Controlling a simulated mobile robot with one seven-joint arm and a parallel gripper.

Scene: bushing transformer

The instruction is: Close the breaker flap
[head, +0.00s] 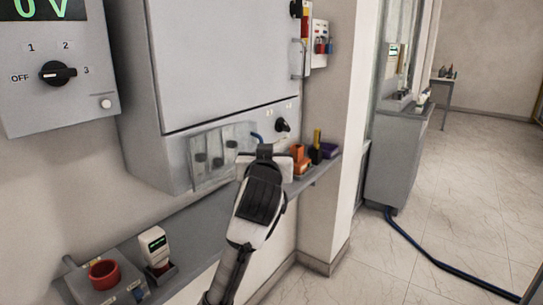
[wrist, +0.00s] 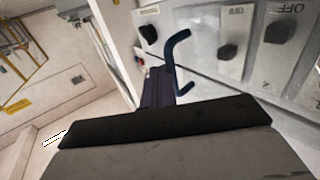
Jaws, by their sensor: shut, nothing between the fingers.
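The breaker flap (head: 222,160) is a clear panel low on the front of the grey cabinet, with dark breaker switches showing through it. I cannot tell how far it stands open. A blue bent handle (head: 257,138) shows at its upper right; a blue bent handle (wrist: 177,60) also shows in the wrist view, just beyond my gripper. My gripper (head: 264,152) is shut and empty, just right of the flap, and hides part of its right edge. In the wrist view, breaker switches (wrist: 228,50) marked with labels sit at the upper right.
Orange, black and purple items (head: 312,155) stand right of my gripper. A rotary knob (head: 282,125) sits above. Floor at right is open, with a blue cable (head: 430,258).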

